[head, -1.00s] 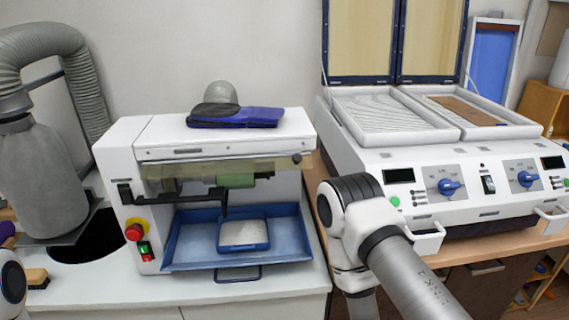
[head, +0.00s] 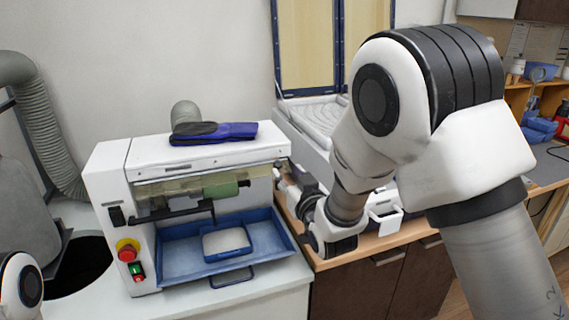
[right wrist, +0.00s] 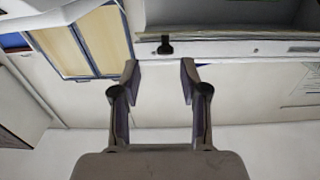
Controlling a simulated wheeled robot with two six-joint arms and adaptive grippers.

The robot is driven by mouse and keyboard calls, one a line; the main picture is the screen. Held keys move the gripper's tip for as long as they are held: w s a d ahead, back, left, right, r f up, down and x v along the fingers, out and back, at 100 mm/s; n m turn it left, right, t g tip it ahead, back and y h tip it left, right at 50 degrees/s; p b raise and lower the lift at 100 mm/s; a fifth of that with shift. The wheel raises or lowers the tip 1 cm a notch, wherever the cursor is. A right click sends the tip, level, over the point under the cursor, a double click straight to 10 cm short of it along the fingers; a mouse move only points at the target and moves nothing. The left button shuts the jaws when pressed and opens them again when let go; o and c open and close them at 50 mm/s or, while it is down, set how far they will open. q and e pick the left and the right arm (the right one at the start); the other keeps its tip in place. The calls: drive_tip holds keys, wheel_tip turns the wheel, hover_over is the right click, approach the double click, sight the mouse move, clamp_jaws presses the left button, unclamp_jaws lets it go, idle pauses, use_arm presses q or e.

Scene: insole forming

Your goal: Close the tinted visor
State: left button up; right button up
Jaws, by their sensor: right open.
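The tinted visor (head: 190,188) is a yellowish see-through strip across the front of the white machine (head: 110,190), above its blue tray. A green roller shows behind it. My right gripper (head: 281,172) is at the visor's right end, partly hidden by my own arm. In the right wrist view the right gripper (right wrist: 159,68) is open, with nothing between its fingers. A small black knob (right wrist: 166,46) shows just beyond the fingertips, roughly in line with the gap. My left gripper is out of view.
The blue tray (head: 175,262) with a small pad container (head: 226,241) sits below the visor. A blue insole (head: 240,130) lies on the machine top. A second machine with raised lids (head: 306,45) stands behind my right arm.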

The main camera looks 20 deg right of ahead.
sight(279, 164)
drive_tip(key=w, duration=0.2)
drive_tip(key=w+p, duration=0.1)
drive_tip(key=shift+a+r, duration=0.35)
drive_tip(key=shift+a, duration=0.05)
drive_tip(key=shift+w+a, duration=0.15)
drive_tip(key=shift+w, duration=0.3)
drive_tip(key=shift+w+d+f, duration=0.1)
drive_tip(key=shift+d+f, duration=0.1)
drive_tip(key=c, duration=0.5)
drive_tip(key=shift+a, duration=0.1)
clamp_jaws()
